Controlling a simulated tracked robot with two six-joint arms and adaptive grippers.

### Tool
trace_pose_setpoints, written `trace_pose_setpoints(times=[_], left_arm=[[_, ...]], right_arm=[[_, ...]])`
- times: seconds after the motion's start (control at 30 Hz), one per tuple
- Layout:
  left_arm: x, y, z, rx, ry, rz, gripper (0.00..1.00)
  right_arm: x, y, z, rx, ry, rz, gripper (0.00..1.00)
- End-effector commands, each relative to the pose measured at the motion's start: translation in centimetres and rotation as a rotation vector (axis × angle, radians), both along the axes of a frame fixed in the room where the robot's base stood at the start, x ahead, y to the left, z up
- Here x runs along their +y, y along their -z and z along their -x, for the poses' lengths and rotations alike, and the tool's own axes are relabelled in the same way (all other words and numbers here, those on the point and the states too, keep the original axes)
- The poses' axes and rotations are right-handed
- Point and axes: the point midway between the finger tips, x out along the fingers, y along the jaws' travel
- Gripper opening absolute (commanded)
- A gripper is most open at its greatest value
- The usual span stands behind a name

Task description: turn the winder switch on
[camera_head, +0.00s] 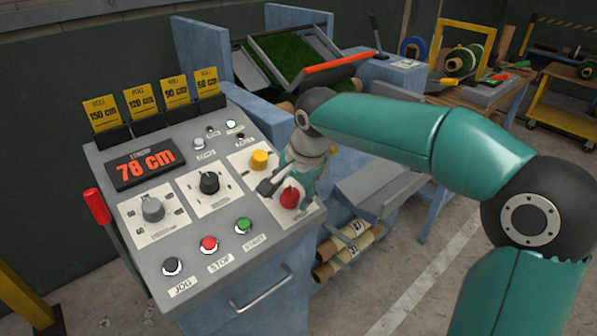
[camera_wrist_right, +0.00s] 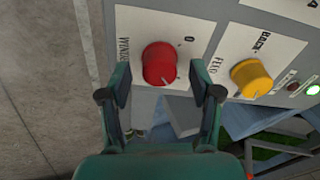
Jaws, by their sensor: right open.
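The winder switch is a round red knob (camera_head: 289,198) on a white plate at the lower right corner of the grey control panel (camera_head: 190,247). In the right wrist view the red knob (camera_wrist_right: 158,63) sits by the letters "WINDE" and a "0", with a small pale mark near its lower edge. My right gripper (camera_head: 283,187) is over this corner of the panel. In the wrist view its open fingers (camera_wrist_right: 160,94) stand on either side of the knob, with gaps; contact is not visible. My left gripper is not in view.
A yellow feed knob (camera_head: 259,159) is close to the red one, and also shows in the wrist view (camera_wrist_right: 251,77). Black (camera_head: 209,182) and grey (camera_head: 152,208) knobs and several push buttons share the panel. A display (camera_head: 145,169) reads 78 cm. A red-handled lever (camera_head: 97,206) stands at left.

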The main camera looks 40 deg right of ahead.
Motion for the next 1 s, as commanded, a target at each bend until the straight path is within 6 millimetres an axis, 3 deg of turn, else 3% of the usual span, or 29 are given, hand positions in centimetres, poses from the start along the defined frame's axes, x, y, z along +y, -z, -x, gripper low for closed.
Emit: trace_pose_setpoints(times=[0.3,0.5,1.0], left_arm=[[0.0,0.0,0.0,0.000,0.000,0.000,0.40],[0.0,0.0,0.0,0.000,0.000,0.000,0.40],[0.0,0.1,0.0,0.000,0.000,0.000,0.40]], right_arm=[[0.2,-5.9,2.1,-0.006,0.000,-0.002,0.64],[0.3,-8.7,3.2,-0.004,0.000,-0.001,0.64],[0.2,-9.7,3.7,0.000,0.001,0.000,0.64]])
